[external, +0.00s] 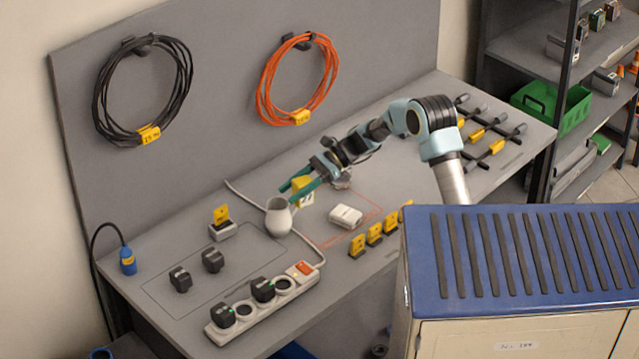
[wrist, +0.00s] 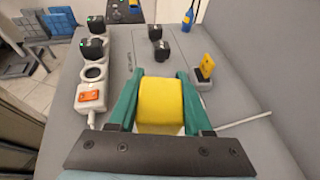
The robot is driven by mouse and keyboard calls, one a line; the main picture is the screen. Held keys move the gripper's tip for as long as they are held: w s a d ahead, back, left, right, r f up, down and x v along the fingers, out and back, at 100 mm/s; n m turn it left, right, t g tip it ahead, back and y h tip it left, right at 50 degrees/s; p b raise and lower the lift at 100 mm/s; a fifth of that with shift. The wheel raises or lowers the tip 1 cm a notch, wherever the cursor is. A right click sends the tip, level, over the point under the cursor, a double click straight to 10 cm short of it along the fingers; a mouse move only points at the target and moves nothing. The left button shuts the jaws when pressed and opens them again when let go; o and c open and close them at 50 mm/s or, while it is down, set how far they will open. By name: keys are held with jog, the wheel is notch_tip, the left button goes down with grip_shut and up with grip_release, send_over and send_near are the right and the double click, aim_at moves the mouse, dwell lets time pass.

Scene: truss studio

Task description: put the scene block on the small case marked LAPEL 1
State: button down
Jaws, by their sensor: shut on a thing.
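My gripper (external: 292,189) is shut on a yellow block (external: 304,188), held above the bench near a white mug-like cup. The block has dark marks on its face, too small to read; it also fills the space between the green fingers in the wrist view (wrist: 160,104). A small white case (external: 346,216) lies on the bench to the right of the cup, below and right of my gripper. Another small pale case (external: 223,231) stands to the left with a yellow piece (external: 221,215) upright on it. I cannot read either case's label.
The white cup (external: 278,218) stands just below my gripper. A power strip (external: 262,305) with black plugs lies at the front, and two black plugs (external: 212,261) stand left. A white cable crosses the bench.

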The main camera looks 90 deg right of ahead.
jog(key=s+d+r+m+t+h, duration=0.1)
jog(key=s+d+m+h, duration=0.1)
jog(key=s+d, duration=0.7)
send_over(337, 215)
notch_tip(337, 215, down, 5)
jog(key=shift+f+p, duration=0.7)
jog(key=shift+f, duration=1.7)
jog(key=shift+f, duration=0.1)
jog(key=shift+c, duration=1.6)
grip_release()
